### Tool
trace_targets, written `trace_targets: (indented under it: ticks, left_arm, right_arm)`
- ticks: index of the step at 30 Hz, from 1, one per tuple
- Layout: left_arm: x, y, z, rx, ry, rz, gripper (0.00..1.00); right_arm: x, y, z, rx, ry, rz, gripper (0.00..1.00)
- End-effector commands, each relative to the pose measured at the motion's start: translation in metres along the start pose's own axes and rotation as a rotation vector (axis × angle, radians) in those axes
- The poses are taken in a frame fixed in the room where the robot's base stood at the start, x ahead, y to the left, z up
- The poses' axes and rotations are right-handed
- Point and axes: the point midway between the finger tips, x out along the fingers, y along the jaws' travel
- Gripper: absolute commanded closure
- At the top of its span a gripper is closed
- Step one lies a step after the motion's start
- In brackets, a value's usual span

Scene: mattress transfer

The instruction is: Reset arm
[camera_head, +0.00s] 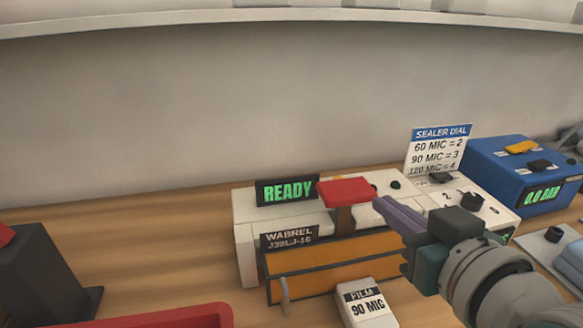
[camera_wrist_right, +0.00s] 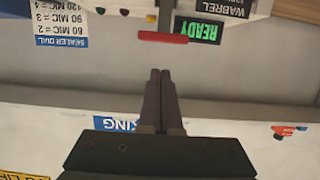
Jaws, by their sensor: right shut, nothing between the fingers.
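My right gripper (camera_head: 383,207) comes in from the right in the head view, with its purple-grey fingers pointing up and left. Its fingertips are close to the red handle (camera_head: 345,191) of a white sealer (camera_head: 246,236); in the right wrist view the handle (camera_wrist_right: 163,37) lies beyond the fingertips, apart from them. In that view the right gripper (camera_wrist_right: 160,72) has its two fingers together with nothing between them. The sealer has an orange front panel (camera_head: 345,262) and a display (camera_head: 287,191) reading READY. My left gripper is not in view.
A "SEALER DIAL" sign (camera_head: 438,150) stands behind the sealer. A blue box (camera_head: 515,172) reading 0.0 BAR is at the right. A "FILM 90 MIC" block (camera_head: 366,304) stands in front. A dark stand (camera_head: 45,270) and a red edge (camera_head: 165,318) are at the left. Bare wood lies between.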

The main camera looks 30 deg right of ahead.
Motion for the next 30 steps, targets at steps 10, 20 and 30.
trace_targets:
  ticks: [10,20,30]
  left_arm:
    - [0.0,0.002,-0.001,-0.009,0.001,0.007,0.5]
    - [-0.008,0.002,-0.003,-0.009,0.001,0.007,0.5]
    - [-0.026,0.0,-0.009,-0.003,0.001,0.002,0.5]
  right_arm:
    - [0.0,0.0,0.0,0.0,0.001,0.0,1.0]
    - [-0.013,-0.021,0.008,-0.05,-0.184,-0.099,1.0]
    - [-0.122,-0.048,0.048,-0.241,-0.795,-0.271,1.0]
